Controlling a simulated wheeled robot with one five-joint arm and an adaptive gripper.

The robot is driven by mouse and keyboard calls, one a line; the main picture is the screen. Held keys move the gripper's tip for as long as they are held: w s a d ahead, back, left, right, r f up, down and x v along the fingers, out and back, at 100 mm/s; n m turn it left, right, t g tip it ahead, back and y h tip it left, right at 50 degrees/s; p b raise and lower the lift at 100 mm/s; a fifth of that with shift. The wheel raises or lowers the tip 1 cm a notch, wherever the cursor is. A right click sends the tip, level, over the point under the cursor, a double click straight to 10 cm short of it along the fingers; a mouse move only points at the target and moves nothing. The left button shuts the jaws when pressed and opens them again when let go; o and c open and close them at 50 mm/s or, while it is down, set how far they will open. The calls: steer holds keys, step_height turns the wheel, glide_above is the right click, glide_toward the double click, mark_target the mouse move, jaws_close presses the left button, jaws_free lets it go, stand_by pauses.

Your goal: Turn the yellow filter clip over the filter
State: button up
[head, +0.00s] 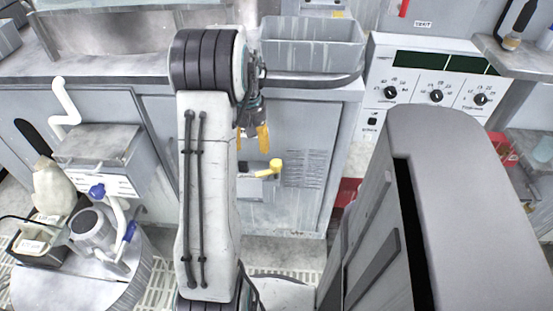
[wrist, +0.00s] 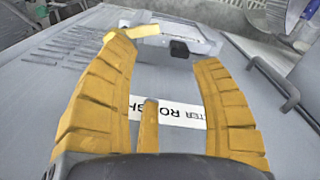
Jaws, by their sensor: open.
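The yellow filter clip (head: 274,167) sticks out from the front of the grey cabinet, below my gripper in the head view. In the wrist view the clip (wrist: 150,30) shows as a yellow bar at the top, close to the tip of the left finger; I cannot tell whether they touch. My gripper (head: 253,133) has yellow ribbed fingers. They stand wide apart in the wrist view (wrist: 163,50), with nothing held between them. A grey block with a black knob (wrist: 179,49), possibly the filter, lies beyond the gap. Its details are small in the head view.
A white label (wrist: 185,117) on the grey panel is partly hidden by my gripper. A dark handle (wrist: 275,82) is at the right. In the head view, a vent grille (head: 308,170) is right of the clip, and a large grey housing (head: 470,180) stands at the right.

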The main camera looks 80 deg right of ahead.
steer(key=w+a+r+n, duration=0.2)
steer(key=w+a+r, duration=0.2)
steer(key=w+a, duration=0.45)
steer(key=w+a+r+n, duration=0.3)
steer(key=w+a+r, duration=0.1)
steer(key=w+a, duration=0.45)
steer(key=w+a+r+n+t, duration=0.2)
steer(key=a+n, duration=0.3)
steer(key=a, duration=1.5)
steer(key=d+f+g, duration=0.1)
steer(key=d, duration=1.2)
steer(key=m+g, duration=0.1)
glide_above(277, 163)
step_height(277, 163, down, 12)
steer(key=shift+w, duration=0.1)
steer(key=shift+f+b, duration=0.8)
steer(key=shift+f, duration=2.7)
